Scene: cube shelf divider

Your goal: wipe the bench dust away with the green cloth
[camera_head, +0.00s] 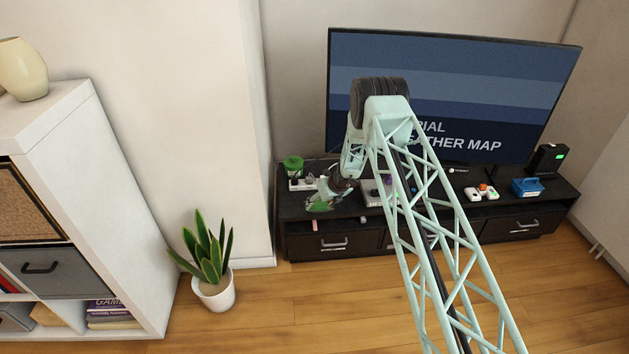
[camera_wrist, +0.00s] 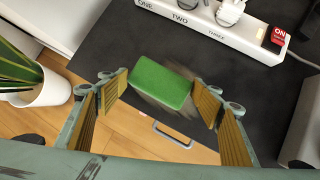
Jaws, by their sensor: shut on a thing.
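The green cloth (camera_wrist: 162,80) is a folded pad between the two finger pads of my gripper (camera_wrist: 161,96), which is shut on it. The cloth is low over the dark bench (camera_wrist: 110,52), near its front edge; I cannot tell if it touches the top. A greyish dust smear (camera_wrist: 150,104) shows on the bench around the cloth's lower left and right sides. In the head view, my gripper (camera_head: 331,196) and the cloth (camera_head: 319,206) are at the left part of the bench (camera_head: 440,205), partly hidden by my arm.
A white power strip (camera_wrist: 215,27) with plugs and a red ON switch (camera_wrist: 279,36) lies behind the cloth. A potted plant (camera_head: 212,265) stands on the floor at left. A screen (camera_head: 480,90) stands at the back. A blue basket (camera_head: 527,187) sits at right.

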